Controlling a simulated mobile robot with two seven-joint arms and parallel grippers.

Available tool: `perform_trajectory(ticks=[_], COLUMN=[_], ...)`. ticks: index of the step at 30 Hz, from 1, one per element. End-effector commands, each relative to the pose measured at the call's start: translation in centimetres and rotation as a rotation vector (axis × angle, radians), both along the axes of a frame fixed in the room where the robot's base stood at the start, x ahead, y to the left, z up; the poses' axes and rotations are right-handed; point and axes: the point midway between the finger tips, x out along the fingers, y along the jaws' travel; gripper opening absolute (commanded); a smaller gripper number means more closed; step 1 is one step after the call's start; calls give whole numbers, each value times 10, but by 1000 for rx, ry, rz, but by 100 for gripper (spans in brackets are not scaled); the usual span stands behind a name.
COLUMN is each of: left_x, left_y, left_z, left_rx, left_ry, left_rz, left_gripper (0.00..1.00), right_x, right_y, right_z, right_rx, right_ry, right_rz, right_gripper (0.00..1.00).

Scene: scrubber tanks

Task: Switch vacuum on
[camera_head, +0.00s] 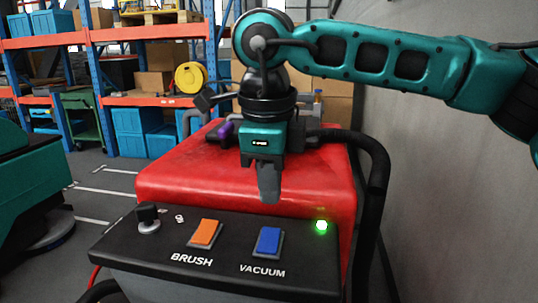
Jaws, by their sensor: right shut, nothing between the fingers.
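The scrubber's black control panel (140,262) is across the bottom of the view. On it are an orange rocker switch (205,233) above the label BRUSH and a blue rocker switch (269,241) above the label VACUUM. A green light (321,226) is lit to the right of the blue switch. My right gripper (269,198) points down, shut and empty, above and behind the blue switch, and seems apart from it. My left gripper is not in view.
The red tank (170,184) lies behind the panel, with a black hose (376,170) at its right. A black knob (148,216) stands at the panel's left. A grey wall (455,210) is at right; shelves with blue bins (140,130) stand behind. A teal machine (25,190) is at left.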

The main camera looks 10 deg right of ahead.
Motion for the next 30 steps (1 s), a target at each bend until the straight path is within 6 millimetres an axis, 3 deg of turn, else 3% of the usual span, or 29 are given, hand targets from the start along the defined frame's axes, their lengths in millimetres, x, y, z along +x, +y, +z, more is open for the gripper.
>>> perform_trajectory(ticks=[3,10,30], left_x=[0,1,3], left_y=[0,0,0], left_z=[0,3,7], left_rx=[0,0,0], left_ry=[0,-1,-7], left_rz=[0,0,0], left_gripper=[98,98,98], right_x=[3,7,11], right_y=[-2,-3,-4], right_z=[-25,-53,-66], right_rx=[-1,-1,27], right_ry=[3,0,64], right_rz=[0,-1,-2], right_gripper=[0,0,0])
